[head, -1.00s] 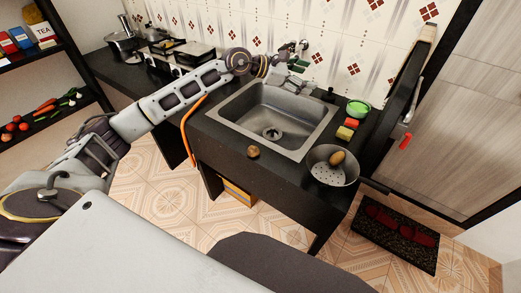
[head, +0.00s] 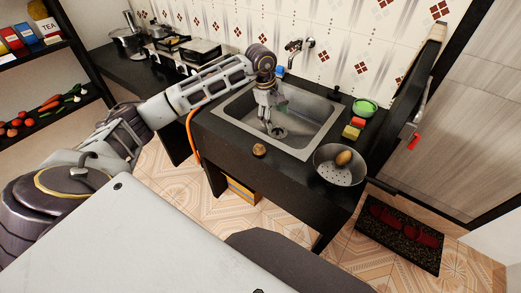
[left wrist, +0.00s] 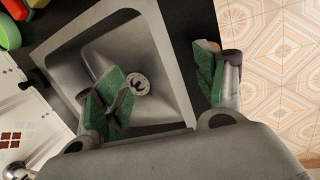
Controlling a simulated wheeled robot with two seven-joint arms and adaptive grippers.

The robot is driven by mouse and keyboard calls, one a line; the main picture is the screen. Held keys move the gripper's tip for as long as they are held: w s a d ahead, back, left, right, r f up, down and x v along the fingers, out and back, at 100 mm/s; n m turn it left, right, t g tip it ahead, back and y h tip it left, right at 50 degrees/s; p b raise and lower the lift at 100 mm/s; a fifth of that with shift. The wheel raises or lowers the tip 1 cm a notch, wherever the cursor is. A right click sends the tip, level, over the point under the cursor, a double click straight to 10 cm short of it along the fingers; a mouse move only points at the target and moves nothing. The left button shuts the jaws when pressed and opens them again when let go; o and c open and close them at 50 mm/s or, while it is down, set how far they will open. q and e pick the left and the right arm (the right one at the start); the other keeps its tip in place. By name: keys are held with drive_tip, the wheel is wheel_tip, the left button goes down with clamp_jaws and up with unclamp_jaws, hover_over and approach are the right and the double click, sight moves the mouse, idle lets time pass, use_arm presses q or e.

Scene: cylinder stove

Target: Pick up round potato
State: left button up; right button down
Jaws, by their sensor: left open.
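A round brown potato (head: 259,150) sits on the dark counter just in front of the sink. In the left wrist view a small tan bit of it (left wrist: 209,45) shows beside one finger, mostly hidden. A longer potato (head: 343,157) lies in the metal colander (head: 327,175) to the right. My left gripper (head: 268,124) hangs over the sink, fingers pointing down, beyond the round potato and apart from it. In the left wrist view its green-padded fingers (left wrist: 160,85) are spread with nothing between them. My right gripper is not in view.
The sink (head: 312,120) is empty, with a tap (head: 295,46) behind it. Sponges (head: 353,129) and a green bowl (head: 364,107) stand at its right. A stove with pots (head: 180,48) is at the back left. Bare counter lies left of the round potato.

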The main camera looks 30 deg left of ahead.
use_arm(q)
drive_tip(key=s+a+m+g, duration=0.1)
drive_tip(key=s+a+m+y, duration=0.1)
drive_tip(key=s, duration=0.1)
drive_tip(key=s+a+m+g+y, duration=0.1)
drive_tip(key=shift+s+a+f+g, duration=0.3)
hover_over(259, 146)
wheel_tip(259, 146, down, 7)
drive_tip(key=shift+f, duration=0.8)
drive_tip(key=shift+f, duration=0.1)
